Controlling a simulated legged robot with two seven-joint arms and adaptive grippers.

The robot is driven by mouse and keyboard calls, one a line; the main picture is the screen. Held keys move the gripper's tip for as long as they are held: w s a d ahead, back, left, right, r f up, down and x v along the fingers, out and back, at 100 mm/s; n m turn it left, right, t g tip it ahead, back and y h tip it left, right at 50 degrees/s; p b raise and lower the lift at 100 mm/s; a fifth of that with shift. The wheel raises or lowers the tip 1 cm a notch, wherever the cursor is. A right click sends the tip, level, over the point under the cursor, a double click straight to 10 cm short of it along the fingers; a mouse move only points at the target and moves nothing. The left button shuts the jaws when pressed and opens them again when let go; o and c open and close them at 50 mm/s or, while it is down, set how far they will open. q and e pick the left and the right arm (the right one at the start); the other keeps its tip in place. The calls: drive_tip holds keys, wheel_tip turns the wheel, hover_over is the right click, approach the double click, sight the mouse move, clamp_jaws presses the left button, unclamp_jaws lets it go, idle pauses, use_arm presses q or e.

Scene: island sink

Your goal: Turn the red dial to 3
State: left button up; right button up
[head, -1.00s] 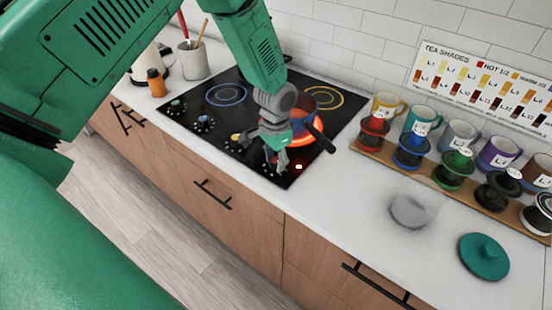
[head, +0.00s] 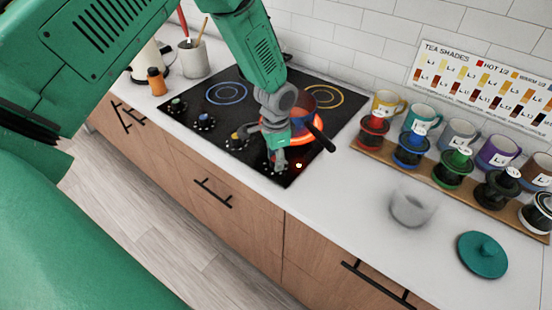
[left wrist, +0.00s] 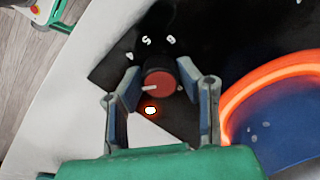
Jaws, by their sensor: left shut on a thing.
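The red dial (left wrist: 160,84) sits at the front right corner of the black cooktop (head: 213,132). In the left wrist view it lies between the two fingers of my left gripper (left wrist: 160,78), which is shut on it. Its white pointer line points to the left of that picture. Pale marks (left wrist: 150,41) are printed around the dial, too small to read surely. In the head view my left gripper (head: 277,165) is down at the cooktop corner and mostly hides the dial. A lit indicator (left wrist: 150,110) glows beside the dial. My right gripper is not in view.
A pot with a dark handle (head: 320,136) stands on the glowing burner (left wrist: 245,93), close to my gripper. Other dials (head: 204,122) line the cooktop's front edge. Mugs (head: 422,118) and coloured stands (head: 411,150) stand at right. A blurred grey round thing (head: 412,208) and teal lid (head: 482,254) are on the counter.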

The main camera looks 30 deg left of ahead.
use_arm(q)
drive_tip(key=o, duration=1.1)
drive_tip(key=shift+w, duration=0.15)
drive_tip(key=shift+o, duration=0.2)
drive_tip(key=shift+w+f, duration=0.1)
drive_tip(key=shift+r, duration=0.4)
wheel_tip(320, 180, up, 11)
